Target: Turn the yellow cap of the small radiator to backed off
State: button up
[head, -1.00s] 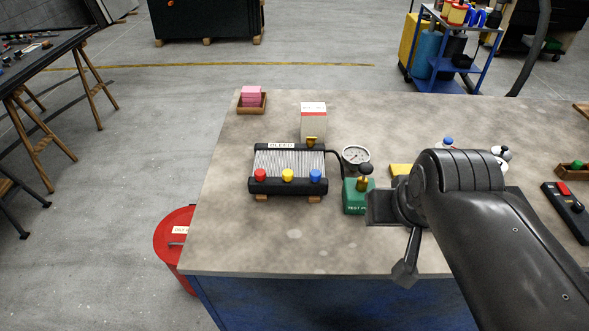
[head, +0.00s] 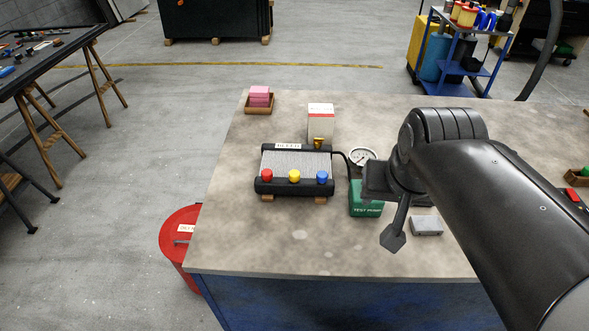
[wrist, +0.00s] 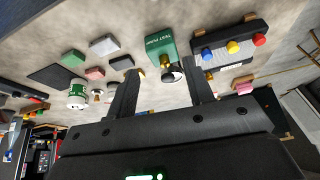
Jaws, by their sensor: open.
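The small radiator (head: 296,163) lies on the workbench left of my gripper in the head view, with red, yellow and blue caps along its near edge. The yellow cap (head: 294,176) is the middle one. In the wrist view the radiator (wrist: 262,32) is at upper right, and its yellow cap (wrist: 233,47) shows between the blue and red ones. My gripper (wrist: 162,71) is open and empty, its fingers well apart, with the green test pump (wrist: 160,45) showing between them. It is clear of the radiator.
The test pump (head: 366,199) and a gauge (head: 362,156) stand just right of the radiator, partly behind my arm. A white and red box (head: 320,120) stands behind it. A grey block (head: 426,225) lies at right. The bench front is clear.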

jog(key=w+a+r+m+g, duration=0.1)
jog(key=w+a+m+g, duration=0.15)
jog(key=w+a, duration=0.65)
jog(key=m+g, duration=0.2)
jog(key=m, duration=0.1)
send_near(294, 173)
notch_tip(294, 173, down, 9)
jog(key=shift+w+r, duration=0.2)
jog(key=shift+c, duration=0.5)
jog(key=c, duration=0.9)
